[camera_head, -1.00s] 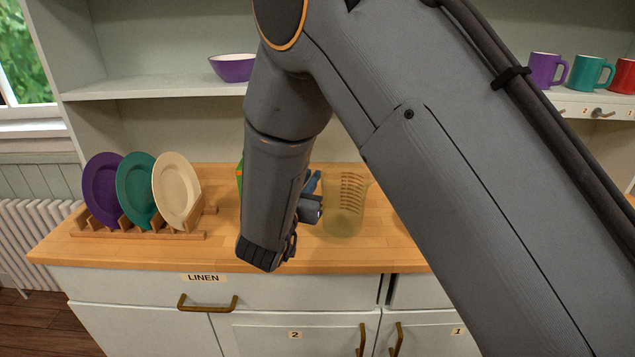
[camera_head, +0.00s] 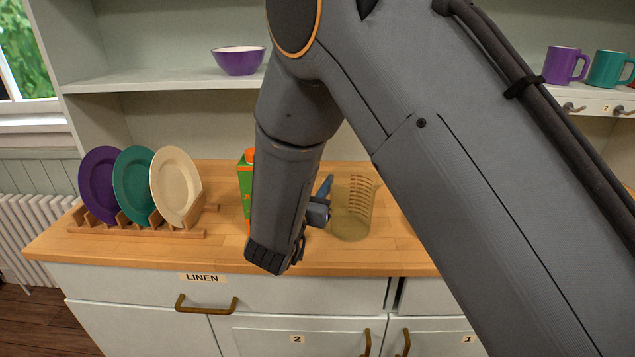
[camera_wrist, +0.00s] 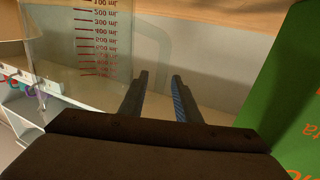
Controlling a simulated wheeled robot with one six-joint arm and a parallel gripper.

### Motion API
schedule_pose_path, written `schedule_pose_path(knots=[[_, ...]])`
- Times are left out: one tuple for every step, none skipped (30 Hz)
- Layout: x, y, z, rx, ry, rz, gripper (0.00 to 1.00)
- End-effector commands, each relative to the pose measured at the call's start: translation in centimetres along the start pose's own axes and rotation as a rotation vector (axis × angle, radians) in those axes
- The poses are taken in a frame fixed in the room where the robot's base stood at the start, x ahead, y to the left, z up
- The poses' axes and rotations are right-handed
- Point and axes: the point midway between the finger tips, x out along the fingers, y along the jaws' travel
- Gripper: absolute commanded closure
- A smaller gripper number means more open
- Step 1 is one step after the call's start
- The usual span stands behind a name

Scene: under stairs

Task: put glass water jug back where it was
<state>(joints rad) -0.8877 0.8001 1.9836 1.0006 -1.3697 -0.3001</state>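The glass water jug (camera_head: 353,207) is clear, yellowish and marked with red measuring lines. It stands upright on the wooden counter, just right of my gripper (camera_head: 322,192) in the head view. In the wrist view the jug (camera_wrist: 85,40) fills the upper left, upside down, its edge close to the left finger. Whether a finger touches the jug cannot be told. My arm covers much of the counter's right side.
A green carton (camera_head: 246,180) stands left of my gripper, partly hidden; it is close by in the wrist view (camera_wrist: 285,100). A wooden rack (camera_head: 140,231) holds three plates at the left. A purple bowl (camera_head: 238,61) and mugs (camera_head: 566,65) sit above. The counter's front (camera_head: 150,250) is clear.

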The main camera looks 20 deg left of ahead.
Motion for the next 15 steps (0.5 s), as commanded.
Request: schedule_pose_path(knots=[[0.0,0.0,0.0,0.0,0.001,0.0,0.7],[0.0,0.0,0.0,0.0,0.001,0.0,0.7],[0.0,0.0,0.0,0.0,0.001,0.0,0.7],[0.0,0.0,0.0,0.001,0.001,0.0,0.7],[0.0,0.0,0.1,0.001,0.001,0.0,0.7],[0.0,0.0,0.2,0.001,0.001,0.0,0.7],[0.0,0.0,0.4,0.001,0.001,-0.001,0.7],[0.1,-0.1,0.5,0.001,0.001,-0.001,0.7],[-0.6,-0.2,0.5,0.0,0.001,-0.003,0.7],[-1.2,-0.1,0.5,-0.001,0.001,-0.003,0.7],[-1.8,-0.1,0.5,0.0,0.001,-0.003,0.7],[-2.5,-0.2,0.4,0.0,0.002,-0.004,0.7],[-3.0,-0.2,0.4,0.001,0.002,-0.004,0.7],[-3.6,-0.3,0.4,0.001,0.002,-0.004,0.7],[-4.3,-0.4,0.3,0.001,0.002,-0.005,0.7]])
